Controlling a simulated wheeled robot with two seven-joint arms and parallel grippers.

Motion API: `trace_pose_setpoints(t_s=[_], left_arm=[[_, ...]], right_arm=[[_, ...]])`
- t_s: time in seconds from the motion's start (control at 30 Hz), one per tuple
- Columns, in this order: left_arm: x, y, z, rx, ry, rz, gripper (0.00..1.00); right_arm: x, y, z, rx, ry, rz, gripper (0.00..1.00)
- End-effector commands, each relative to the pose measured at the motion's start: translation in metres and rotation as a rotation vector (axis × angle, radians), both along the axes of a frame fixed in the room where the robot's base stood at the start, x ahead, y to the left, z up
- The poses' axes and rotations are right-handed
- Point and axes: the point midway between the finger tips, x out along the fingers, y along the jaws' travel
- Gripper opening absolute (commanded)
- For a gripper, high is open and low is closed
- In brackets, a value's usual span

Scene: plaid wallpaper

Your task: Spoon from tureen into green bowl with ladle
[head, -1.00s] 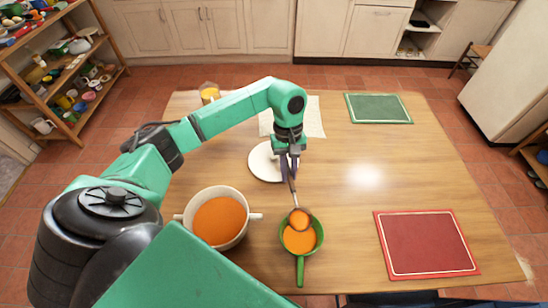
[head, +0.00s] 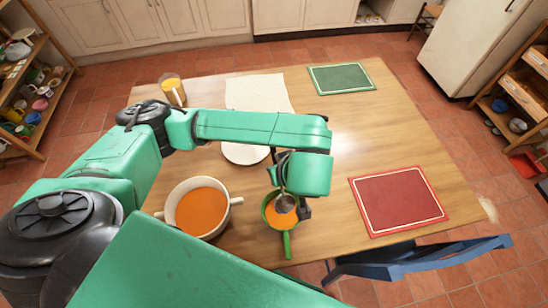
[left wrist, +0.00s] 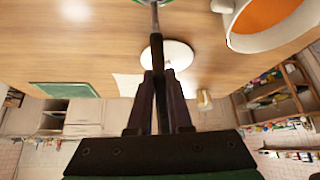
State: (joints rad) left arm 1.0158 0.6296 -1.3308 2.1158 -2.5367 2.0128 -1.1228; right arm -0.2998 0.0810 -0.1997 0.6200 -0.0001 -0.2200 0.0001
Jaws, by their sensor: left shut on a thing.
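The green bowl (head: 287,245), with a handle toward the front edge, stands on the table and holds orange soup. The white two-handled tureen (head: 168,213) stands left of it, with orange soup inside; part of it shows in the left wrist view (left wrist: 233,32). My left gripper (left wrist: 160,88) is shut on the handle of the ladle (left wrist: 155,18). In the head view the ladle's grey scoop (head: 285,203) is over the green bowl, looks tilted, and shows no orange. The wrist hides most of the fingers there. My right gripper is not in view.
A white plate (head: 240,154) lies behind the bowl, partly under my arm. A blue chair (head: 415,258) stands at the front edge.

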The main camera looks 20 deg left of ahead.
Motion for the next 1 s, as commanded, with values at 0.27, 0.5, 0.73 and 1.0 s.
trace_pose_setpoints(t_s=[0.27,0.5,0.73,1.0], left_arm=[[0.009,0.012,0.004,-0.069,0.072,0.012,0.0],[0.031,0.032,0.002,-0.297,0.302,0.01,0.0],[0.041,0.041,0.005,-0.411,0.418,0.001,0.0],[0.042,0.041,0.007,-0.417,0.427,-0.002,0.0]], right_arm=[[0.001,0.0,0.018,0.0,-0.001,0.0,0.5],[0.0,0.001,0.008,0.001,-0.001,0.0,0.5],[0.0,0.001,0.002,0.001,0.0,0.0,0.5],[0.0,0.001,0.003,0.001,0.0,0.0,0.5]])
